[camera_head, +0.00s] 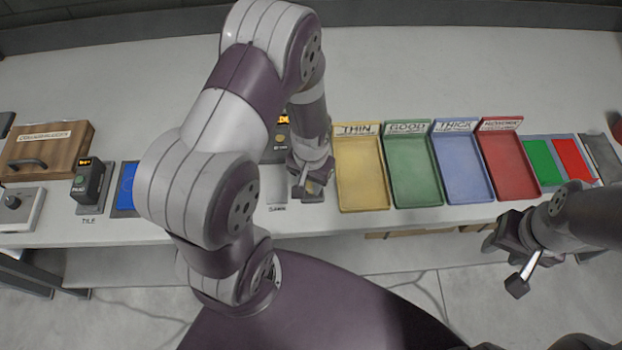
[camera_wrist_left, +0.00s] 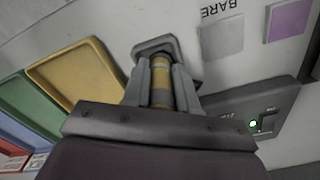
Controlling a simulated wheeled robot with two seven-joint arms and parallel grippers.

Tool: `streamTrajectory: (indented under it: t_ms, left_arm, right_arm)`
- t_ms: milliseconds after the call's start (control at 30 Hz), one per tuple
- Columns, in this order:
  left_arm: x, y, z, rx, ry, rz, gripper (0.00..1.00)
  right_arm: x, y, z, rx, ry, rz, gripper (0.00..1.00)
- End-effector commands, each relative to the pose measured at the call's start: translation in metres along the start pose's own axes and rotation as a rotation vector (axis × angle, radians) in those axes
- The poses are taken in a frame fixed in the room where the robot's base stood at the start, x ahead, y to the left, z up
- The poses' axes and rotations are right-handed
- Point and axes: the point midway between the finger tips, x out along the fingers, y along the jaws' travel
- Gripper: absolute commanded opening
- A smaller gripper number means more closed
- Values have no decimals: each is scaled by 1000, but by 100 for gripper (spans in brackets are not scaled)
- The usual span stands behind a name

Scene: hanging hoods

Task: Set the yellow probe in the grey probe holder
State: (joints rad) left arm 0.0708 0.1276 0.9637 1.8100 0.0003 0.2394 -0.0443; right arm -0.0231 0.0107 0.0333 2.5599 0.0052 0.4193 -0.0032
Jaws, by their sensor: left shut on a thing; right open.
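The yellow probe (camera_wrist_left: 160,93), with a grey band, stands between the two fingers of my left gripper (camera_wrist_left: 161,82) in the left wrist view. The gripper is shut on it. A dark grey block (camera_wrist_left: 155,46), which looks like the probe holder, lies right at the probe's far end; I cannot tell whether the probe is inside it or just above it. In the head view my left gripper (camera_head: 309,187) is low over the table, left of the yellow tray, and the arm hides much of it. My right gripper (camera_head: 504,264) is open and empty in front of the table's edge.
Yellow (camera_head: 361,173), green (camera_head: 413,171), blue (camera_head: 462,168) and red (camera_head: 508,165) trays stand right of my left gripper. A dark meter (camera_head: 90,180) and a wooden box (camera_head: 47,150) are at the left. The table's back is clear.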

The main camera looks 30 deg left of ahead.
Motion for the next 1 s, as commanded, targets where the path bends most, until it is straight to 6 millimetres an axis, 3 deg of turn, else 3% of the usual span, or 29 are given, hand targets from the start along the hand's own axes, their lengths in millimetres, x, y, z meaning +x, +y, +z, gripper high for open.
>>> streamTrajectory:
  t_ms: [733, 767, 833, 1000]
  left_arm:
    - [12, 0, 0, 0, 1, 0, 0]
    - [12, 0, 0, 0, 1, 0, 30]
    - [12, 0, 0, 0, 1, 0, 53]
    - [12, 0, 0, 0, 1, 0, 57]
  right_arm:
    - [9, 0, 1, 0, 0, 0, 43]
    - [9, 0, 1, 0, 0, 0, 43]
    - [8, 0, 1, 0, 0, 0, 43]
    - [8, 0, 1, 0, 0, 0, 43]
